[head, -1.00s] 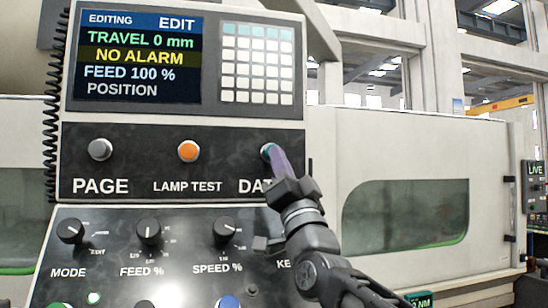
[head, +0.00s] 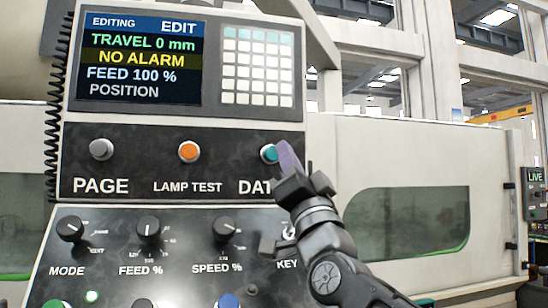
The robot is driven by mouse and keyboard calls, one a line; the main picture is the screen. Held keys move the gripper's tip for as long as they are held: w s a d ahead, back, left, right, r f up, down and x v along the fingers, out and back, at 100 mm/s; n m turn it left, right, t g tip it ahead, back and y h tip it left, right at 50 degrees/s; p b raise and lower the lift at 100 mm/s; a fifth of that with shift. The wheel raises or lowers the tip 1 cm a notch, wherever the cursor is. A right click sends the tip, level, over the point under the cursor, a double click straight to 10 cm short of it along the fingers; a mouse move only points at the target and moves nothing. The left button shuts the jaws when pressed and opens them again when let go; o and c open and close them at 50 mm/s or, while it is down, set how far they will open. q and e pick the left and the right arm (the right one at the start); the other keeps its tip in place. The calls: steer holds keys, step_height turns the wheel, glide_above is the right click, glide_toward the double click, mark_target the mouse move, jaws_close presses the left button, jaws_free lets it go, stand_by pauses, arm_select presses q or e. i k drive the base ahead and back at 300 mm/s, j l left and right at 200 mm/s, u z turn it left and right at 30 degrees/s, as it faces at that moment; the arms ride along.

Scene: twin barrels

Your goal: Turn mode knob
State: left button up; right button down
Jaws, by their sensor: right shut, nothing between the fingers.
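The MODE knob (head: 70,229) is a black dial at the left of the lower control panel, its white pointer line turned toward the lower right. The screen (head: 138,58) reads EDITING, EDIT, TRAVEL 0 mm, NO ALARM, FEED 100 % and POSITION. My right gripper (head: 288,157) is shut and empty, just right of the teal button (head: 269,153) above the partly hidden DAT label. It is far to the right of the MODE knob. A small gap seems to show between fingertips and button, but contact is hard to judge. My left gripper is not in view.
The FEED % knob (head: 148,229) and SPEED % knob (head: 224,229) sit right of MODE. The key switch (head: 290,232) is partly behind my right arm. PAGE (head: 101,150) and orange LAMP TEST (head: 189,152) buttons line the upper panel. Lit buttons show along the bottom edge.

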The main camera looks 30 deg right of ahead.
mark_target(70, 228)
steer(key=k+j, duration=0.8)
steer(key=j, duration=0.1)
